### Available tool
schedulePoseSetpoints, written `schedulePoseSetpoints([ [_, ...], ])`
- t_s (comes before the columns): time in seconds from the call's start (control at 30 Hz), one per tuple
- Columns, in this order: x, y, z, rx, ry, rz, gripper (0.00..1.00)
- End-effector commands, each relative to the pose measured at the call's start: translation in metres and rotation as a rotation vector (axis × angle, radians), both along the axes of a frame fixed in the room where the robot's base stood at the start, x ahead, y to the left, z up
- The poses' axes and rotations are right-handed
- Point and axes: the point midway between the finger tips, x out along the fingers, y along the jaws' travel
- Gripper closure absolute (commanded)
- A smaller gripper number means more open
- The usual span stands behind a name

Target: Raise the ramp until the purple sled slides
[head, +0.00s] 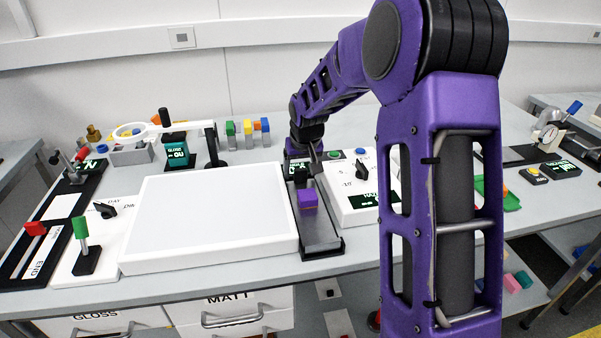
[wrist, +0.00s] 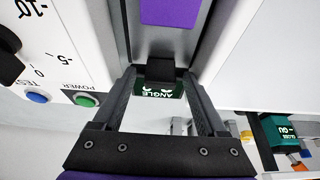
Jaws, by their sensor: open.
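The purple sled (head: 307,199) sits on the grey ramp (head: 322,232), a narrow channel with dark edges. In the wrist view part of the sled (wrist: 170,11) shows at the top, on the ramp (wrist: 160,45). A black block-like tab (wrist: 160,70) stands at the ramp's far end. My gripper (head: 314,168) is over that end. In the wrist view my gripper (wrist: 159,76) is open, with one finger on each side of the tab; I cannot tell whether they touch it. A green-lit ANGLE display (wrist: 160,90) lies beyond the tab, its reading partly hidden.
A white light panel (head: 210,215) lies left of the ramp. A white box with a dial knob (head: 361,164) and buttons stands close on the right. A magnifier (head: 140,130) and several small coloured blocks are at the back. My arm hides part of the right side.

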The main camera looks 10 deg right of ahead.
Motion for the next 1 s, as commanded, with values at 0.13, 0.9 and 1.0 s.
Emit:
schedulePoseSetpoints([
  [0.13,0.0016,0.0001,-0.0032,0.000,0.000,0.001,0.25],
  [0.9,0.0012,0.0001,-0.0031,0.000,0.000,0.000,1.00],
  [1.0,0.0011,0.0001,-0.0031,0.000,0.001,0.000,1.00],
])
